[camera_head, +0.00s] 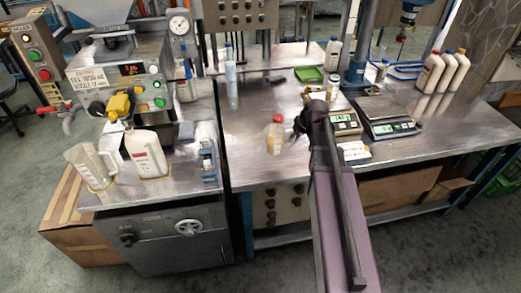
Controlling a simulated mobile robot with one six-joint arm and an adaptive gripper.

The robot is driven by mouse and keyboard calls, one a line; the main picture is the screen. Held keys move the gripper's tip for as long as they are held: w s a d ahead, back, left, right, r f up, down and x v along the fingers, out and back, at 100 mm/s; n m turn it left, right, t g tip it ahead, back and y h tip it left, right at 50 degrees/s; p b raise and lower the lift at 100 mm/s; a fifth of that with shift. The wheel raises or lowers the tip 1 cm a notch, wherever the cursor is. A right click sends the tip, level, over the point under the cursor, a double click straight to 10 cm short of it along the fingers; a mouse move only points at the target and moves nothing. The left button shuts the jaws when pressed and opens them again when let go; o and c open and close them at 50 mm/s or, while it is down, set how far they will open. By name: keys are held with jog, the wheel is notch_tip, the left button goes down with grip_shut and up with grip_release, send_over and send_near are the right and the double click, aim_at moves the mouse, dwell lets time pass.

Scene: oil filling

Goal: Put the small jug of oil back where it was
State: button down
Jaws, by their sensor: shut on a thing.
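A small clear jug with amber oil (274,139) is at the left of my gripper (293,133), over the steel workbench (250,172). My gripper is dark, small in the picture and partly hidden by my own arm. It is shut on the small jug. I cannot tell whether the jug touches the bench top or is held just above it.
Two digital scales (391,127) stand right of my arm. A larger translucent jug (91,166) and a white bottle (146,154) stand on the filling machine's table at left. Several white bottles (429,71) stand at far right. A small red item (278,118) is behind the jug.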

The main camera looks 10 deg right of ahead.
jog(key=s+a, duration=0.1)
jog(key=s+f, duration=0.1)
jog(key=s, duration=0.1)
jog(key=s+a+b, duration=0.1)
jog(key=s, duration=0.1)
jog(key=shift+a+f, duration=0.3)
jog(key=shift+f, duration=0.05)
jog(key=shift+w, duration=0.15)
jog(key=w, duration=0.4)
jog(key=w+f+b, duration=0.1)
jog(key=w, duration=0.4)
jog(key=w+a, duration=0.1)
jog(key=w, duration=0.4)
jog(key=shift+w+a+f, duration=0.1)
jog(key=shift+w+f, duration=0.05)
jog(key=shift+w, duration=0.1)
jog(key=shift+w+b, duration=0.1)
jog(key=shift+b, duration=0.2)
jog(key=shift+w, duration=0.25)
jog(key=shift+w+f+b, duration=0.3)
jog(key=shift+f+b, duration=0.25)
jog(key=shift+f, duration=0.05)
jog(key=shift+f+b, duration=1.25)
jog(key=shift+f, duration=0.15)
jog(key=c, duration=0.7)
grip_release()
